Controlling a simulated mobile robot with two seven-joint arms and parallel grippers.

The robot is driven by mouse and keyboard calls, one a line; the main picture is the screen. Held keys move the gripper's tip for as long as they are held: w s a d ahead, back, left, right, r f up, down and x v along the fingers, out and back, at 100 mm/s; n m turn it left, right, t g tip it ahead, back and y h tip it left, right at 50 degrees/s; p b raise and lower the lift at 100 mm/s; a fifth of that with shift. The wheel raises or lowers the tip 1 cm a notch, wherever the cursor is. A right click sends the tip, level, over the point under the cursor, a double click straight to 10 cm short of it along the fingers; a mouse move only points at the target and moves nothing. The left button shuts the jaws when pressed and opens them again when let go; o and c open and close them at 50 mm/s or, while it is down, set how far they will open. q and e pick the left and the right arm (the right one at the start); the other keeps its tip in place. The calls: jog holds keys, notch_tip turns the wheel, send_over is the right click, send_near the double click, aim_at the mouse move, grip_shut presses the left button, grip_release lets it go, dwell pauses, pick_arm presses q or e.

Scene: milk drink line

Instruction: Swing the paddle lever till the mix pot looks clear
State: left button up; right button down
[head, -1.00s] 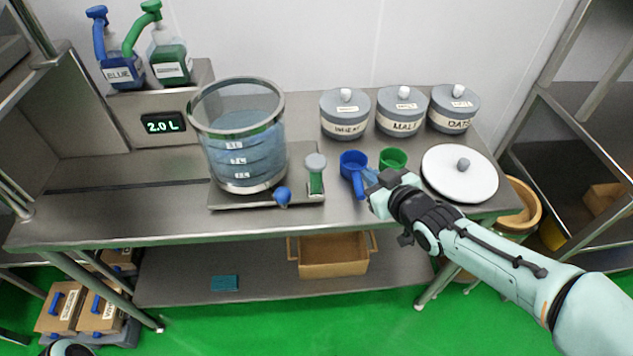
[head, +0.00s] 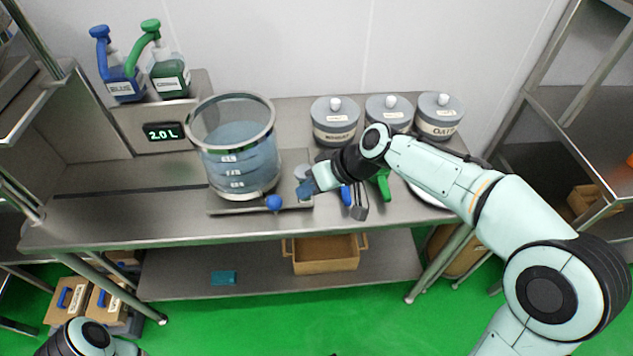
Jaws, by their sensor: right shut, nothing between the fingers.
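The mix pot (head: 232,160) is a clear cylinder with a metal rim, standing on a steel base plate on the counter. It holds cloudy blue-grey liquid beside white level marks. A blue ball knob (head: 273,202), apparently the paddle lever's end, sits at the pot's front right. My right gripper (head: 304,190) is shut and empty, right of the knob and apart from it. It is over the right end of the base plate and partly hides a grey round knob (head: 301,172) there. Only part of my left arm shows at the lower left; its fingers are out of view.
A display (head: 163,132) reads 2.0 L. Blue (head: 123,88) and green (head: 169,78) pump bottles stand behind left. Grey lidded jars (head: 335,122) line the back. My right arm crosses above blue and green scoops and a white lid. The counter left of the pot is clear.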

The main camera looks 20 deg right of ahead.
aim_at(271, 202)
jog(key=x, duration=0.5)
jog(key=shift+a, duration=0.1)
dwell(0.3)
